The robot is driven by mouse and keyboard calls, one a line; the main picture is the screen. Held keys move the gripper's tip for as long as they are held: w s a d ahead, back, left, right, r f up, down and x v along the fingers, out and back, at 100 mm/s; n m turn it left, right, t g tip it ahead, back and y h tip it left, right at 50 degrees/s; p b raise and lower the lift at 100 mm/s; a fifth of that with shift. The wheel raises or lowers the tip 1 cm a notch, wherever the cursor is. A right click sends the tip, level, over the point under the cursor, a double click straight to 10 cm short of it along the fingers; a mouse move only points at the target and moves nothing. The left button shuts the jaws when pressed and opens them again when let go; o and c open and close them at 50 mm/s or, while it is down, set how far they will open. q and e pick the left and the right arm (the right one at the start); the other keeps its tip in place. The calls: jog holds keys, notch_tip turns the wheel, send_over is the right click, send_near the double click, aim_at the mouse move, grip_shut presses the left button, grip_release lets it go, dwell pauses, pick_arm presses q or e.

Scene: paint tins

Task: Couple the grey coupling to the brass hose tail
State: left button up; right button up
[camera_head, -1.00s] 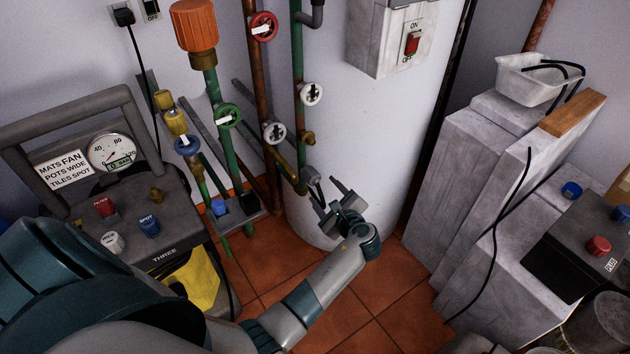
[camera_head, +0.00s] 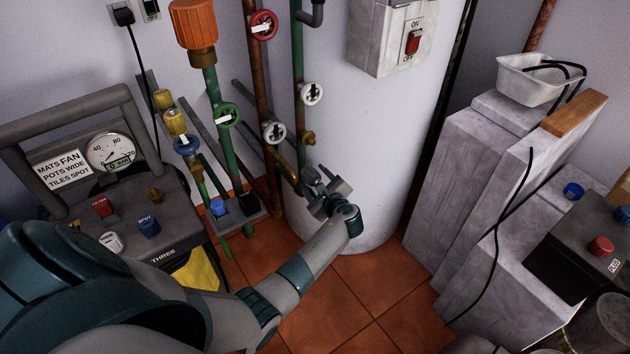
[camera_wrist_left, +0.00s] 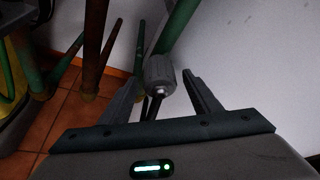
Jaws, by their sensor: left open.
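A grey ribbed cylinder with a pale tip, which looks like the grey coupling (camera_wrist_left: 160,74), hangs near the lower end of the green pipe. It shows small in the head view (camera_head: 311,175), partly hidden by my gripper. My left gripper (camera_head: 323,187) is open close to it. In the left wrist view, the coupling lies between the open fingers of my left gripper (camera_wrist_left: 160,79), with gaps on both sides. My right gripper is out of view.
Pipes with a red handwheel (camera_head: 263,25) and white handwheels (camera_head: 311,93) stand before the white tank (camera_head: 375,130). The machine with a gauge (camera_head: 110,151) is at left. Grey blocks (camera_head: 470,180) and a white tub (camera_head: 538,80) are at right. Tiled floor (camera_head: 335,305) is open between.

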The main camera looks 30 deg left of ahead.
aim_at(317, 183)
pick_arm(q)
jog(key=c, duration=1.2)
jog(key=shift+o, duration=1.4)
jog(key=c, duration=0.3)
jog(key=shift+d, duration=0.1)
jog(key=shift+c, duration=0.2)
jog(key=shift+s+d+p, duration=0.3)
jog(key=shift+d, duration=0.35)
jog(key=shift+s+d+p, duration=0.3)
jog(key=shift+d, duration=0.35)
jog(key=shift+s+d, duration=0.15)
jog(key=shift+d, duration=0.3)
jog(key=shift+s+d+p, duration=0.25)
jog(key=shift+d, duration=0.35)
jog(key=shift+s+d+p, duration=0.2)
jog(key=shift+s+d, duration=0.1)
jog(key=shift+d, duration=0.35)
jog(key=shift+s+d+p, duration=0.25)
jog(key=shift+d, duration=0.35)
